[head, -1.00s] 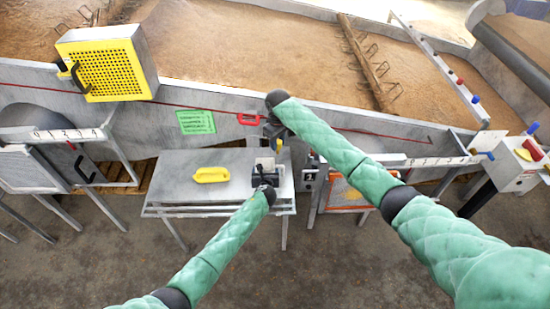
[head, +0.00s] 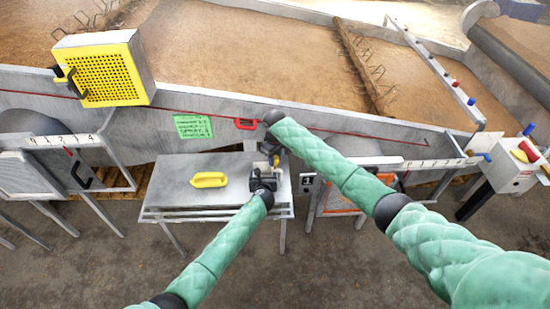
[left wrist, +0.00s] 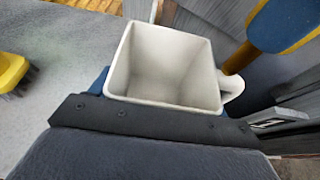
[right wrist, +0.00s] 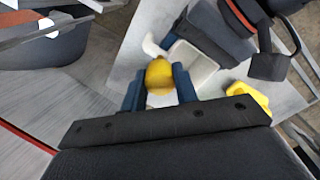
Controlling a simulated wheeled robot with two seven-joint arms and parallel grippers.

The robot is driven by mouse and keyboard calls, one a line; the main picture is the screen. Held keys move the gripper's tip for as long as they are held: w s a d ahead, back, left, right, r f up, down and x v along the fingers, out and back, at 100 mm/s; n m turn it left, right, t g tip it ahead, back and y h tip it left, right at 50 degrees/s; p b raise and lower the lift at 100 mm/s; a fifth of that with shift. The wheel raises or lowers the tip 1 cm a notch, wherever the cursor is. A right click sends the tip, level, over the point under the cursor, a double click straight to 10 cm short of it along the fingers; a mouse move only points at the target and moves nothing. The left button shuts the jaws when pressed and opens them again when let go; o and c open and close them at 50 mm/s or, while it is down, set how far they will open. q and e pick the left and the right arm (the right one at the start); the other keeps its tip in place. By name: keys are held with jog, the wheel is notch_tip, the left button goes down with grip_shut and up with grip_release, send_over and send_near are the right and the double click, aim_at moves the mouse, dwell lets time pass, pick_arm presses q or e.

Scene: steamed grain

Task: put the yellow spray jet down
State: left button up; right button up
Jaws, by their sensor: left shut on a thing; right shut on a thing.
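The yellow spray jet (right wrist: 158,77) is held between the fingers of my right gripper (right wrist: 160,88), and I see it nearly end-on in the right wrist view. In the head view the jet (head: 276,161) is a small yellow piece below my right gripper (head: 272,147), over the right part of the metal table (head: 170,170). My left gripper (head: 262,180) is shut on a white square cup (left wrist: 165,70) with a side handle. In the left wrist view the cup looks empty, and the yellow jet (left wrist: 240,60) is just right of it.
A yellow brush (head: 209,180) lies on the table, left of my grippers. The table's left part is otherwise clear. Behind stands a long metal trough wall (head: 240,105) with a green sign (head: 193,127) and a red handle (head: 246,123). A yellow perforated box (head: 103,72) sits on its edge.

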jog(key=o, duration=1)
jog(key=shift+c, duration=0.2)
notch_tip(320, 180, up, 12)
jog(key=shift+r, duration=0.1)
pick_arm(q)
jog(key=o, duration=1.1)
jog(key=shift+s, duration=0.1)
